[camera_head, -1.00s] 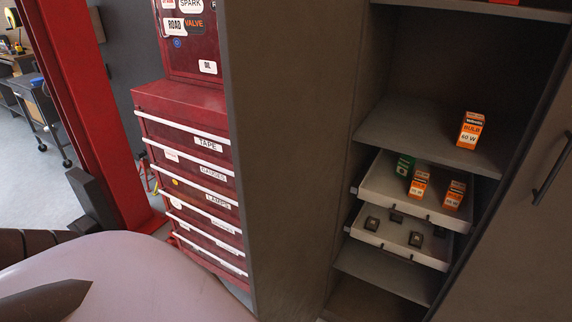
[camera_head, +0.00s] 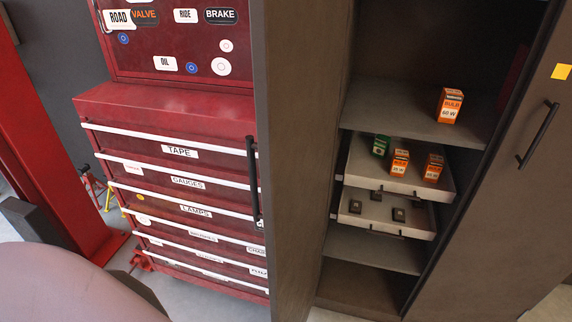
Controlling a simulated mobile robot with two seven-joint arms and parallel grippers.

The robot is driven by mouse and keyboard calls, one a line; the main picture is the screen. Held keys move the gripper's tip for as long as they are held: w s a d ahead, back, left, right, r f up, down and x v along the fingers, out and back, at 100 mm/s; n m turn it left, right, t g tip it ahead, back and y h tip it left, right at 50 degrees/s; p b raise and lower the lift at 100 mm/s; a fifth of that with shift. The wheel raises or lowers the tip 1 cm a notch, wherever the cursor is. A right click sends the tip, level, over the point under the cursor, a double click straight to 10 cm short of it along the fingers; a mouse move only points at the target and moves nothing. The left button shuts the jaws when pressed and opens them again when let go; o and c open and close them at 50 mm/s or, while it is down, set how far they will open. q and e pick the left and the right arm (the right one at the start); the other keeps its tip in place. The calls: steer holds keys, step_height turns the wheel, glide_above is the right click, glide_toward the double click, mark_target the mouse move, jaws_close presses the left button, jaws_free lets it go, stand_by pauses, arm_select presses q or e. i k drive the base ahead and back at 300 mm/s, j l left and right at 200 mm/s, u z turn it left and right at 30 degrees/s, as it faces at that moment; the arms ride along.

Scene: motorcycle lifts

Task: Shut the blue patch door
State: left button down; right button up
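No blue patch shows in view. A brown cabinet door (camera_head: 298,170) stands open left of the shelf opening. I see its inner face, and a black handle (camera_head: 253,180) sticks out past its left edge; its outer face is hidden. To the right is another brown door (camera_head: 480,225) with a black handle (camera_head: 538,134) and a yellow-orange patch (camera_head: 562,71). Neither of my grippers is in view.
The open cabinet holds a shelf (camera_head: 398,106) with a bulb box (camera_head: 450,105), and pulled-out trays (camera_head: 440,196) with small boxes and dark parts. A red tool chest (camera_head: 180,105) stands left. A rounded pinkish surface (camera_head: 60,285) fills the lower left.

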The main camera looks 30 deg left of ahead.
mark_target(298, 46)
steer(key=k+j, duration=0.1)
steer(key=j, duration=0.75)
steer(key=k+j, duration=0.15)
steer(key=j, duration=0.25)
steer(key=i+j+z, duration=0.1)
steer(key=i, duration=0.05)
